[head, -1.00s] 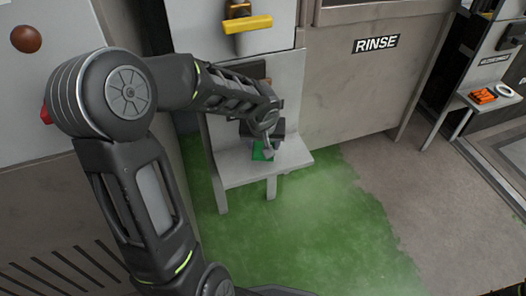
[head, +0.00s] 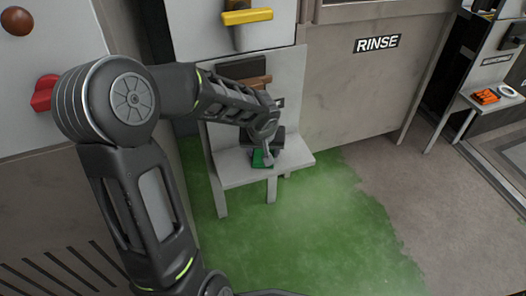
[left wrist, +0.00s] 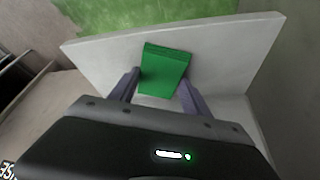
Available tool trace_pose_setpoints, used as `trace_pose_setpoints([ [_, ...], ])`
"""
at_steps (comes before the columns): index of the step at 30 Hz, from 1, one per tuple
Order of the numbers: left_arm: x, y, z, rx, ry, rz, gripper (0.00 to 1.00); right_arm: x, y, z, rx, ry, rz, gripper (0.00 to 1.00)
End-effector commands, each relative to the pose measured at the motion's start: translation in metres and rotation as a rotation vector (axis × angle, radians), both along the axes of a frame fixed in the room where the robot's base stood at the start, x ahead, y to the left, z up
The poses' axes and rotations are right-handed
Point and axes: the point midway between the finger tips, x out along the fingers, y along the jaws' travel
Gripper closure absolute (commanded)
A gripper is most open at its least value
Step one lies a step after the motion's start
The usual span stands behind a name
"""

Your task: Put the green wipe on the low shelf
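The green wipe (head: 262,159) is at the low shelf (head: 235,174), a pale grey ledge below a panel, near its middle. In the left wrist view the wipe (left wrist: 165,68) looks like a flat green block against the pale shelf surface (left wrist: 225,50). My left gripper (head: 266,150) is right above the shelf. Its fingers (left wrist: 160,82) lie along both sides of the wipe and appear to touch its edges. Whether the wipe's underside rests on the shelf is hard to tell. My right gripper is not in view.
A yellow handle (head: 247,17) juts from the panel above the shelf. A red knob (head: 43,93) is on the left wall. A side shelf with an orange item (head: 485,97) and a white ring (head: 508,91) stands at the right. Green floor lies in front of the low shelf.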

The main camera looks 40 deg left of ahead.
Motion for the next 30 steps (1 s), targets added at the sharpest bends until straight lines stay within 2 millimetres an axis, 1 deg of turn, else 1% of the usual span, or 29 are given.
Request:
trace_pose_setpoints([
  [1,-0.003,-0.001,-0.009,-0.008,0.012,0.000,0.41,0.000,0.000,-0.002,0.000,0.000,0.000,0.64],
  [6,-0.005,0.000,-0.012,-0.009,0.015,0.001,0.27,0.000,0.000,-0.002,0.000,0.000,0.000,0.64],
  [8,-0.005,0.001,-0.012,-0.008,0.017,0.002,0.23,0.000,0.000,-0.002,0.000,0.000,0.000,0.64],
  [19,-0.007,0.002,-0.012,-0.008,0.022,0.005,0.23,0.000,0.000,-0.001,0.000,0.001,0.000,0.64],
  [23,-0.007,0.002,-0.005,-0.007,0.023,0.006,0.23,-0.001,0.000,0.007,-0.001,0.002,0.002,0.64],
  [26,-0.008,0.002,0.005,-0.007,0.024,0.008,0.23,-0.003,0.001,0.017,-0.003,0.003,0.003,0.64],
  [29,-0.013,-0.002,0.024,-0.003,0.018,0.006,0.23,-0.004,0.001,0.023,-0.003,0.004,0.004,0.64],
  [30,-0.015,-0.005,0.033,-0.004,0.015,0.006,0.23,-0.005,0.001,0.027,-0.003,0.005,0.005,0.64],
])
